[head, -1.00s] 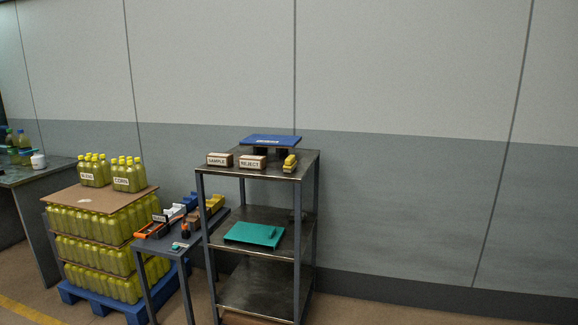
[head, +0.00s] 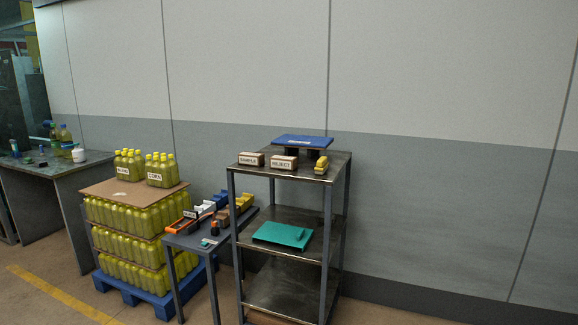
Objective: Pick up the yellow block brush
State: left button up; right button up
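A small yellow block-shaped object, which looks like the yellow block brush (head: 321,165), lies on the top shelf of the metal rack, near its right edge. It is right of the block labelled REJECT. More yellow items (head: 243,203) lie at the back of the low side table; they are too small to tell what they are. Neither of my grippers is in view.
The metal rack (head: 262,223) carries SAMPLE (head: 251,159) and REJECT (head: 284,163) blocks, a raised blue plate (head: 303,141) and a teal tray (head: 283,235). Left stand the low table (head: 188,242), stacked bottles on a blue pallet (head: 133,291) and a workbench (head: 40,164).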

aim_at(322, 166)
jog(key=i+l+u, duration=0.5)
jog(key=l, duration=0.25)
jog(key=i+l+u, duration=0.25)
jog(key=l, duration=0.2)
jog(key=k+j, duration=0.05)
jog(key=k, duration=0.05)
